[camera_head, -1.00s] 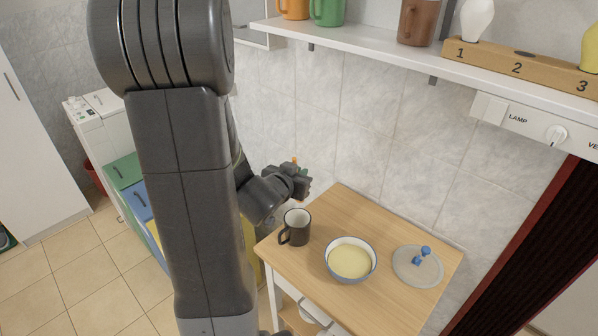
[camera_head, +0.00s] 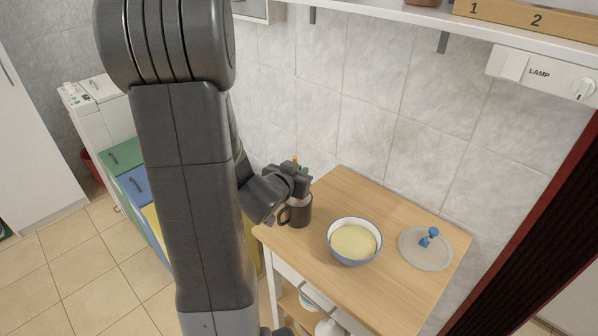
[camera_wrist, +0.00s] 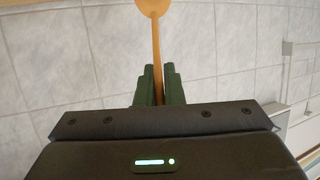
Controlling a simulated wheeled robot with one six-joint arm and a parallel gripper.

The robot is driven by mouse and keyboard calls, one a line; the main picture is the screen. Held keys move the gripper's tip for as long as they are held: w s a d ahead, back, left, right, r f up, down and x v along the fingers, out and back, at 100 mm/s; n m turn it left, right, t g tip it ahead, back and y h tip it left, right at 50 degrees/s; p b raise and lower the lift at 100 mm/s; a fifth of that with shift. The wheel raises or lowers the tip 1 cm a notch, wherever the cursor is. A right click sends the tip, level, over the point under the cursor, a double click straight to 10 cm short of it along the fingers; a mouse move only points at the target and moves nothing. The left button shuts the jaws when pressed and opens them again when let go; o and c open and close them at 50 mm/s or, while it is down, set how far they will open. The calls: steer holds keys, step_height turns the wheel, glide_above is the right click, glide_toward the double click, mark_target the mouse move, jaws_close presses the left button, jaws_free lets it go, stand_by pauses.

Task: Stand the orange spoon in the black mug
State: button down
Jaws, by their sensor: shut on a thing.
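My gripper (camera_wrist: 160,84) is shut on the orange spoon (camera_wrist: 156,30), which shows between the two green fingers in the wrist view. The spoon's bowl end is at the top edge of that view. In the head view a small orange bit of the spoon (camera_head: 295,159) shows above my gripper (camera_head: 300,177). The black mug (camera_head: 299,213) stands upright on the wooden table, its handle to the left. My gripper covers the mug's rim in the head view, so I cannot tell whether the spoon's lower end is inside the mug.
A blue-rimmed bowl (camera_head: 354,242) with yellow contents stands right of the mug on the wooden table (camera_head: 395,296). A grey plate (camera_head: 424,252) with a blue thing on it lies farther right. The tiled wall is behind the table, with a shelf above.

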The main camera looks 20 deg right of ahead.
steer(key=shift+f+b, duration=1.85)
steer(key=shift+f, duration=0.35)
steer(key=c, duration=1.5)
jaws_free()
steer(key=p+v, duration=0.2)
steer(key=v, duration=1.1)
steer(key=shift+s+a+r, duration=0.1)
steer(key=shift+s+a, duration=0.15)
steer(key=shift+s, duration=0.05)
steer(key=b+x, duration=0.1)
steer(key=x, duration=1)
steer(key=shift+w+d+b, duration=0.15)
steer(key=shift+w+b, duration=0.05)
steer(key=shift+b, duration=0.2)
